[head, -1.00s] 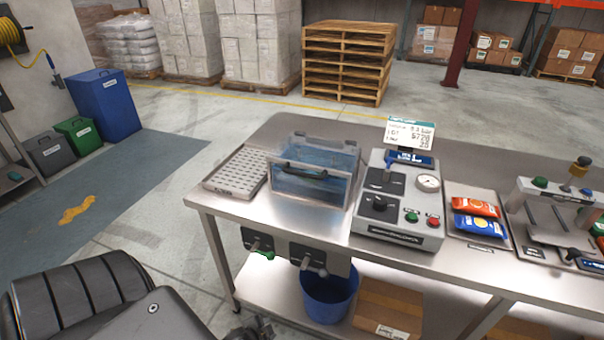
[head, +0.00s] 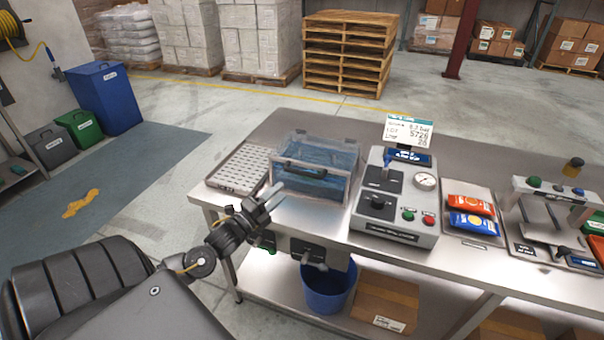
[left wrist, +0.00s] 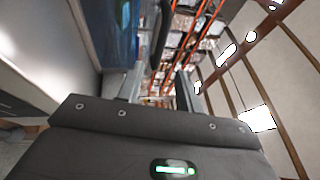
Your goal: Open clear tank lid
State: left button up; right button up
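The clear tank (head: 340,190) stands on the steel bench, with blue contents visible through its walls. Its clear lid (head: 318,150) looks shut, and a dark bar handle (head: 300,169) runs along its front edge. My left gripper (head: 277,193) is in front of the tank's left front corner, a little below and left of the handle, and not touching it. In the left wrist view, the fingers of my left gripper (left wrist: 159,76) are apart and empty, with the dark handle (left wrist: 161,35) beyond them and the blue tank (left wrist: 110,25) at upper left. My right gripper is not in view.
A perforated tray (head: 238,168) lies left of the tank. A grey weigher (head: 395,205) with knobs and a display stands close on its right. Orange (head: 470,204) and blue (head: 473,222) packets lie farther right. A blue bucket (head: 327,290) is below the bench top.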

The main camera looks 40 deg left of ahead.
aim_at(302, 173)
pick_arm(q)
jog(key=w+p, duration=0.1)
jog(key=w, duration=0.2)
jog(key=w+r+p, duration=0.1)
jog(key=w, duration=0.2)
jog(key=w+p, duration=0.1)
jog(key=w, duration=0.2)
jog(key=shift+w+d+r, duration=0.3)
jog(key=shift+w+r, duration=0.05)
jog(key=shift+r, duration=0.05)
jog(key=shift+w, duration=0.45)
grip_shut()
